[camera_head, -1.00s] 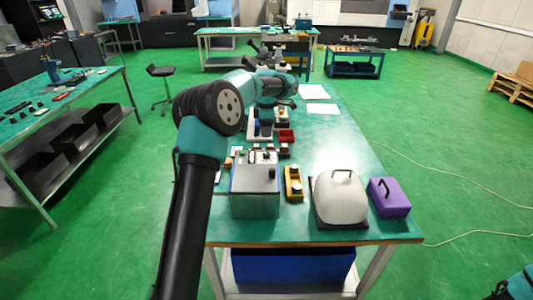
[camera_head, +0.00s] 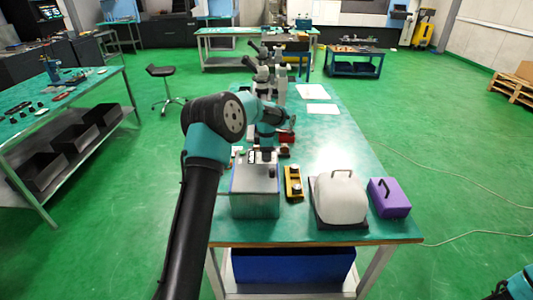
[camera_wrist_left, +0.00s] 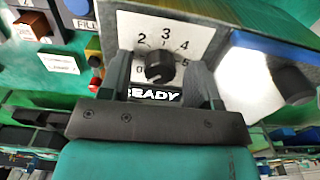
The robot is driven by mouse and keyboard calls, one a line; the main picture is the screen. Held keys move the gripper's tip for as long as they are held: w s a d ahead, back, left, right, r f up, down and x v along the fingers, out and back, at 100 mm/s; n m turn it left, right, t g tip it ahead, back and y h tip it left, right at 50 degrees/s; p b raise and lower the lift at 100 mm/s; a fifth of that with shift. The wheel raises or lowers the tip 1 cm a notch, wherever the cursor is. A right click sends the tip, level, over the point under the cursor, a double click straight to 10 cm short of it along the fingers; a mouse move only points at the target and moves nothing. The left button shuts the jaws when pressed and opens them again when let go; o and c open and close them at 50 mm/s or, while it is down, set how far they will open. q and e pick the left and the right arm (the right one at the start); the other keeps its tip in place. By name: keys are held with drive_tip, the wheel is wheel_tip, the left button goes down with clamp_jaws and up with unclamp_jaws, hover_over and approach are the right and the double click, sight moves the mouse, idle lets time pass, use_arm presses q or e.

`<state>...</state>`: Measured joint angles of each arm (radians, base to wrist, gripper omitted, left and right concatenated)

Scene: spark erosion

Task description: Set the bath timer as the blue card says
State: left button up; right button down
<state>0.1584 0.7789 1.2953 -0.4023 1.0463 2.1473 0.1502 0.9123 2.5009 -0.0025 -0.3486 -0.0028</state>
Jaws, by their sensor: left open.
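The timer dial (camera_wrist_left: 197,38), a white plate with numbers from 0 to 5, shows in the left wrist view. Its black knob (camera_wrist_left: 158,66) sits between the fingers of my left gripper (camera_wrist_left: 160,80), which is open around it; contact cannot be told. A display reading READY (camera_wrist_left: 153,95) lies just below the knob, partly cut off by the gripper. The knob's pointer is too small to read. In the head view my left gripper (camera_head: 267,155) is at the back of the silver box (camera_head: 255,205). I cannot make out a blue card. My right gripper is out of view.
A yellow block (camera_head: 293,183), a pale domed cover (camera_head: 341,197) and a purple box (camera_head: 389,197) stand right of the silver box. Microscopes (camera_head: 265,80) stand further back. Another black knob (camera_wrist_left: 291,82) is right of the dial; a blue button (camera_wrist_left: 78,7) is left.

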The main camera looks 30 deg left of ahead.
use_arm(q)
drive_tip(key=c, duration=0.9)
